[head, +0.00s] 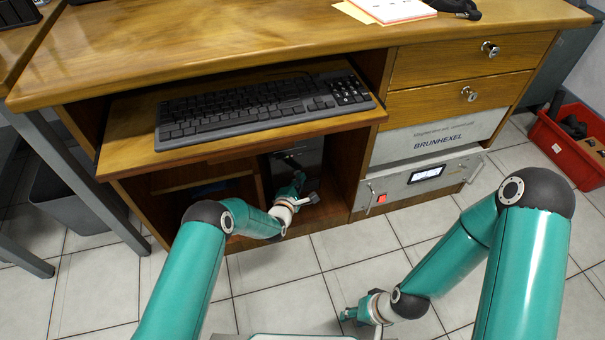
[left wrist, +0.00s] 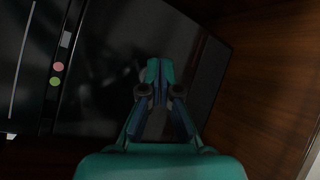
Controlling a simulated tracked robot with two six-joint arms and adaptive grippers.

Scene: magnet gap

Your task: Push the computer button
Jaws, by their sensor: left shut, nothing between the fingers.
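The computer (head: 311,152) is a dark case in the open compartment under the desk in the head view. Its glossy black front (left wrist: 105,60) fills much of the left wrist view, with a pink and a green round spot (left wrist: 57,74) and a small grey rectangle on the left. I cannot clearly make out its button. My left gripper (head: 298,178) is inside the compartment in front of the computer. In the left wrist view its fingertips (left wrist: 159,70) are together and empty, over the black front; contact cannot be told. My right gripper (head: 344,315) is low over the floor, far from the computer.
The keyboard (head: 255,106) lies on a pulled-out shelf (head: 120,140) above my left gripper. Wooden compartment walls (left wrist: 265,75) flank the computer. A grey instrument (head: 400,188) with a red switch stands right of the compartment. A red crate (head: 565,150) is at far right.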

